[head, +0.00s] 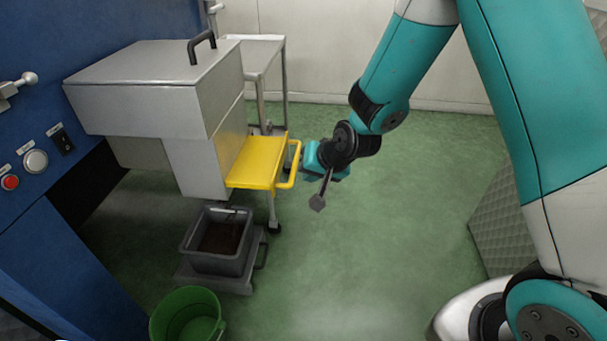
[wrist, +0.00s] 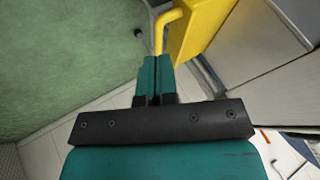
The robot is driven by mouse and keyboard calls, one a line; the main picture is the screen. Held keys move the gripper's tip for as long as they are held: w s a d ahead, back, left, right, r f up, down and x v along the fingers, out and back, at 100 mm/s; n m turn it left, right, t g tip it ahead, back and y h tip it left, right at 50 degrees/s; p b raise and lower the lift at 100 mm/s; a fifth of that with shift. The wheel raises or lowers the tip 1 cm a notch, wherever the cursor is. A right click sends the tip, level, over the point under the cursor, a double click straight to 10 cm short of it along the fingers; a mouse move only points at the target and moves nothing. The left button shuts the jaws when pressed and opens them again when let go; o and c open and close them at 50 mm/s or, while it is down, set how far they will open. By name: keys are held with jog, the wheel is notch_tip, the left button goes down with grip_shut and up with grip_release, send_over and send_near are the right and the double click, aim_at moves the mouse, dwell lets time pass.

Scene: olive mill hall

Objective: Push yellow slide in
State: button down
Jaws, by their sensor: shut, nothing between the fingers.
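The yellow slide (head: 258,158) sticks out from the right side of the grey metal machine. A yellow bar handle (head: 296,165) is on its outer end. In the wrist view the slide (wrist: 200,27) is at the top, right of centre, with its handle (wrist: 161,30) curving down close to the fingertips. My gripper (wrist: 156,60) is shut and empty, its fingers pointing at the handle. In the head view my gripper (head: 306,156) is just right of the handle; its fingertips are partly hidden. I cannot tell whether they touch the handle.
The grey machine (head: 150,88) has a lid with a black handle. Below the slide, a grey bin (head: 218,262) with dark contents stands on a low dolly. A green bucket (head: 187,315) is in front. A metal cart (head: 262,58) stands behind.

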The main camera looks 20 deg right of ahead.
jog(key=shift+w+a+f+b, duration=0.7)
jog(key=shift+w+a+f, duration=2.2)
jog(key=shift+f, duration=0.2)
